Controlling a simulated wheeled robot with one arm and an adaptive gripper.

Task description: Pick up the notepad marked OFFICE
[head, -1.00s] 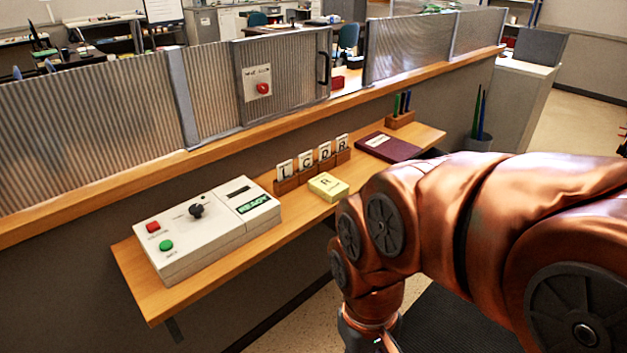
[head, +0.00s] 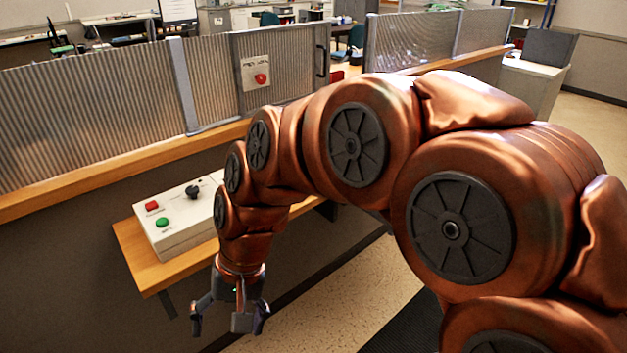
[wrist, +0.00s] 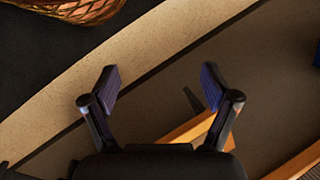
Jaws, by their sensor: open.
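My gripper (head: 229,322) is open and empty, hanging fingers down in front of the shelf's near left part. It also shows in the wrist view (wrist: 160,82), with its two fingers spread and nothing between them. No notepad marked OFFICE can be made out in either current view. My arm covers the middle and right of the wooden shelf (head: 147,276), where a yellow block or pad and a dark maroon book showed earlier. Both are hidden now.
A white control box (head: 172,238) with a red and a green button and a black knob stands on the shelf's left end. A corrugated screen (head: 90,115) rises behind. Speckled floor (head: 350,285) lies clear below. In the wrist view, wooden edges (wrist: 296,164) lie near the right finger.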

